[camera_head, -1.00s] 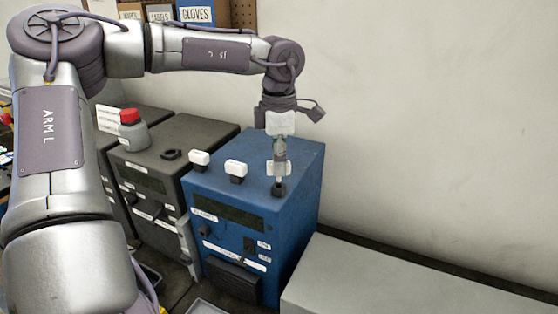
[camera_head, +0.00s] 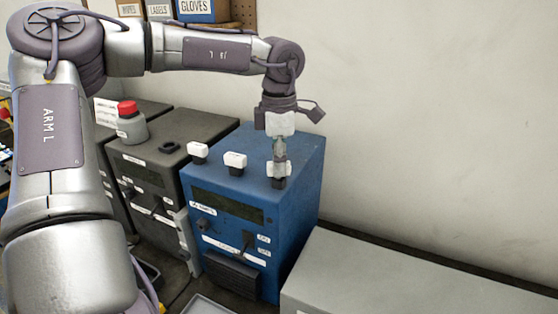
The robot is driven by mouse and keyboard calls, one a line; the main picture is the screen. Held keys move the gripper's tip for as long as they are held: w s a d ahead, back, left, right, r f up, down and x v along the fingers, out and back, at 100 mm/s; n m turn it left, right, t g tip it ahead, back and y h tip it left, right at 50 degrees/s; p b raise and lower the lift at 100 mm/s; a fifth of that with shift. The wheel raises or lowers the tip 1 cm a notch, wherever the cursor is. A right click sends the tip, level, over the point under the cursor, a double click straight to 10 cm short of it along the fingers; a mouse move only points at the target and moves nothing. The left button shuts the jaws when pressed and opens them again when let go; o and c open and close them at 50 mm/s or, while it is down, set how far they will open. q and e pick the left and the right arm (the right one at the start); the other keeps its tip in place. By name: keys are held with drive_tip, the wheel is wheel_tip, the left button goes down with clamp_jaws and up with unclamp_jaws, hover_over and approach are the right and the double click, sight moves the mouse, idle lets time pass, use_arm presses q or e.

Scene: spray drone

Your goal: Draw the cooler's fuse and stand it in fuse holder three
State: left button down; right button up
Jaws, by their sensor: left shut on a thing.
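The blue unit (camera_head: 300,205) stands in the middle, with two white-capped pieces, left (camera_head: 198,150) and middle (camera_head: 235,160), on dark bases in a row on its top. At the right end of that row is a third dark seat (camera_head: 279,183). My left gripper (camera_head: 279,164) points straight down over this seat and is shut on a small fuse, mostly hidden by the fingers. The fingers sit right above the seat with hardly any gap. I cannot tell how deep the fuse sits. My right gripper is out of view.
A dark grey unit (camera_head: 185,128) stands left of the blue one, with an empty black ring (camera_head: 169,147) on top. A low grey box (camera_head: 420,275) fills the front right, beside the bare wall.

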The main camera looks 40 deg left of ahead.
use_arm(q)
drive_tip(key=shift+f+b, duration=0.35)
drive_tip(key=shift+f, duration=0.15)
drive_tip(key=c, duration=0.9)
unclamp_jaws()
drive_tip(key=shift+r, duration=0.1)
wheel_tip(320, 180, up, 12)
